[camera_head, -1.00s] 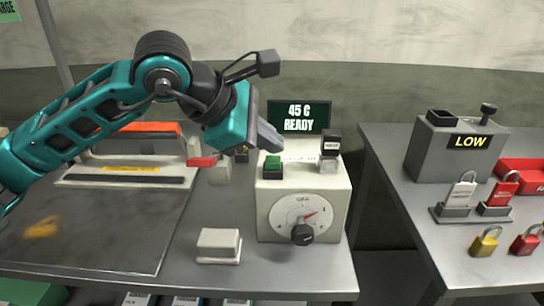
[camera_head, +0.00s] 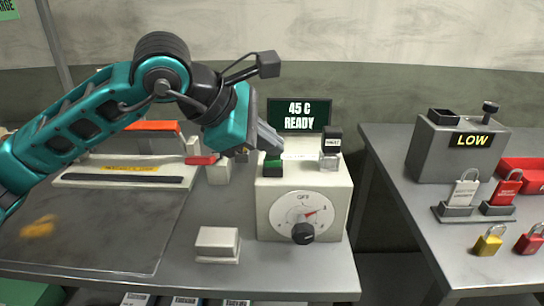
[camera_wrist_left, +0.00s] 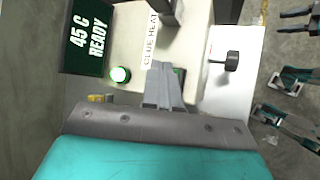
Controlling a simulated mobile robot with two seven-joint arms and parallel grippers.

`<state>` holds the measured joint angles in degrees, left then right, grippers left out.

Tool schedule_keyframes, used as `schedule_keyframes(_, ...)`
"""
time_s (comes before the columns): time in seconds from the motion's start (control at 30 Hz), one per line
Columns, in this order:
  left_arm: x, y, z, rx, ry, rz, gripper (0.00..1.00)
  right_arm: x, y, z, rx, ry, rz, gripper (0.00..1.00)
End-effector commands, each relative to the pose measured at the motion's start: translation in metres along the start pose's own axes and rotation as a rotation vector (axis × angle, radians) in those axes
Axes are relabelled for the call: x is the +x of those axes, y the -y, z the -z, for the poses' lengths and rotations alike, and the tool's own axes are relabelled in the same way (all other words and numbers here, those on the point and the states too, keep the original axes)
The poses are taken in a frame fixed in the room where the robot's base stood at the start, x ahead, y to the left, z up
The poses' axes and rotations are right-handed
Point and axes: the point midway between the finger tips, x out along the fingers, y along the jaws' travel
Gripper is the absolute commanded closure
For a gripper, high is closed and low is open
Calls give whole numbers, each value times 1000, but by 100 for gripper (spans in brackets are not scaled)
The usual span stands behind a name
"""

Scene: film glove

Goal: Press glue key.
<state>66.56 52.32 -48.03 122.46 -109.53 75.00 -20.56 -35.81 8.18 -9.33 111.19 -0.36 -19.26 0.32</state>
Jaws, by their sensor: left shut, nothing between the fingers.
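In the left wrist view the shut fingers (camera_wrist_left: 163,82) lie over the key, beside the "GLUE HEAT" label (camera_wrist_left: 151,38); only a green sliver of the key shows. I cannot tell whether the tips touch it. My right gripper is not in view.
A display (camera_head: 299,116) reading "45 C READY" stands behind the box. A black-capped stamp (camera_head: 332,142) is on the box's right. A small white block (camera_head: 217,243) lies in front. A second bench with padlocks (camera_head: 489,240) is at the right, across a gap.

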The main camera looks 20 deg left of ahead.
Motion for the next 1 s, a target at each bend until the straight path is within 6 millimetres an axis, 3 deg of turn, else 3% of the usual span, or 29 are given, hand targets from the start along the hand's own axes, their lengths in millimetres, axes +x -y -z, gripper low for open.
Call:
schedule_keyframes(0.67, 2, 1, 1, 0, 0, 1, 100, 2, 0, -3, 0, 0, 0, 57)
schedule_keyframes(1.0, -6, -5, -5, 0, 0, 1, 100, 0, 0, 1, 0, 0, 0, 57)
